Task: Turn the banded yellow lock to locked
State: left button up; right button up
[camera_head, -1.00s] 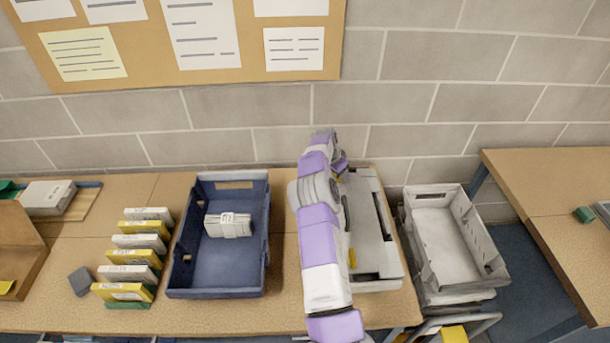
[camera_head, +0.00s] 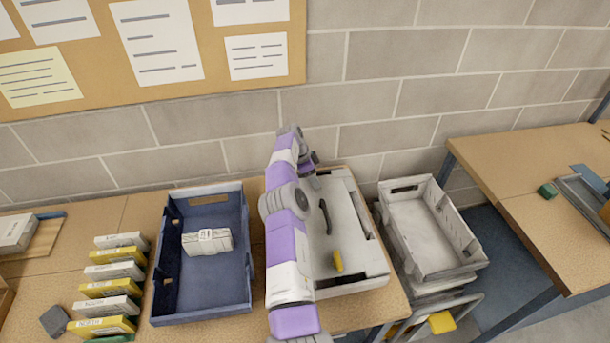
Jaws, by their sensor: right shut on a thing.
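A pale flat case or panel (camera_head: 354,235) lies on the bench, right of the blue bin. A yellow handle (camera_head: 338,260) sits near its front end; I cannot tell at this size whether it has bands. A dark handle (camera_head: 325,217) sits behind it, turned nearly along the panel. My right arm reaches over the panel's left side, and my right gripper (camera_head: 313,180) is down at its far end. It is shut on a small part there, which the jaws hide. My left gripper is not in view.
A blue bin (camera_head: 168,268) holding a pale banded pack (camera_head: 207,241) stands left of my arm. Several yellow and white boxes stand in a row further left. A grey crate (camera_head: 453,273) stands to the right, before another bench (camera_head: 490,172).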

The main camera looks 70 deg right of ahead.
dwell(0.4)
jog(key=o, duration=1.5)
jog(key=v, duration=0.7)
jog(key=shift+w+a+r+p, duration=0.1)
jog(key=shift+r+p, duration=0.15)
jog(key=shift+p, duration=0.15)
